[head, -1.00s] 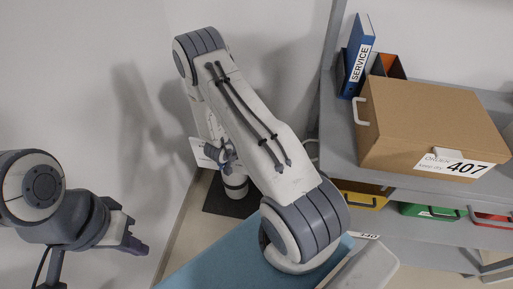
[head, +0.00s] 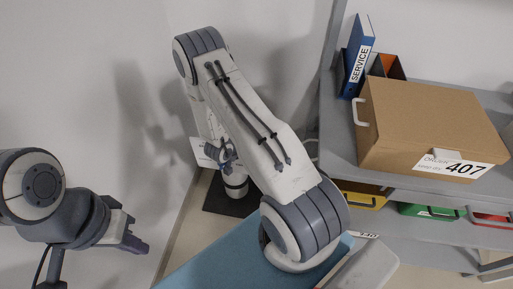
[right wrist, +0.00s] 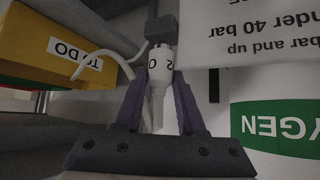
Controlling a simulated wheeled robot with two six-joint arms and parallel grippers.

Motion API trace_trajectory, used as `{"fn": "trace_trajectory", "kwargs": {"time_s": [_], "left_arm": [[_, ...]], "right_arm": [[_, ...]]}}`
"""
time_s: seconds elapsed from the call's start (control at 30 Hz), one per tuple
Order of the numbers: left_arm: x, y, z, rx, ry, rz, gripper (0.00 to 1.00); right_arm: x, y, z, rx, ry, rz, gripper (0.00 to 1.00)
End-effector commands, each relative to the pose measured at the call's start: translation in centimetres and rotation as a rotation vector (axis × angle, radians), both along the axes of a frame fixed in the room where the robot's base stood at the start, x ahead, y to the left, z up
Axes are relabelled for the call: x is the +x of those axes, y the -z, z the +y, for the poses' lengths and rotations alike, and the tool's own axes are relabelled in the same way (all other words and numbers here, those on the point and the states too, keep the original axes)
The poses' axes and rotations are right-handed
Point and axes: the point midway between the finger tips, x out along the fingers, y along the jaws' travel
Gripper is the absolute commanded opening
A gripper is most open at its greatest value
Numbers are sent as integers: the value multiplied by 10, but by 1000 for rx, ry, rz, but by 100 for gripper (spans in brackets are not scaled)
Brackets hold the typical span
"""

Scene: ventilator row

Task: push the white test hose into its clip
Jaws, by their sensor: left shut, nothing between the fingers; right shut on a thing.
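In the right wrist view my right gripper (right wrist: 158,84) has its purple fingers shut on a white plug (right wrist: 160,66) with dark "O2" lettering. The plug's narrow white end points back between the fingers. A thin white hose (right wrist: 106,54) curves from the left to near the plug; whether they join is unclear. A dark grey block (right wrist: 160,30) sits directly beyond the plug; I cannot tell if it is the clip. In the head view my right arm hides most of that gripper's surroundings. My left gripper (head: 134,243) is shut and empty at the lower left.
A white sign (right wrist: 245,35) and a cylinder with a green label (right wrist: 280,128) stand close right of my right gripper. A yellow bin (right wrist: 75,55) is at left. In the head view, a shelf holds a cardboard box (head: 425,125) and a blue binder (head: 358,58).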

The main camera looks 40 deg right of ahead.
Motion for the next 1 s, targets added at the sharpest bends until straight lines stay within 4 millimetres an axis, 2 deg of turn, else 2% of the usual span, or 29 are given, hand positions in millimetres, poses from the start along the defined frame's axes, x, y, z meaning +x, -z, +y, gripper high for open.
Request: {"fn": "trace_trajectory", "kwargs": {"time_s": [0.47,1.0], "left_arm": [[0,3,0,0,0,0,0],[0,-5,0,0,0,0,0]], "right_arm": [[-1,6,1,7,-3,6,0],[-1,-1,2,6,-3,6,0]]}}
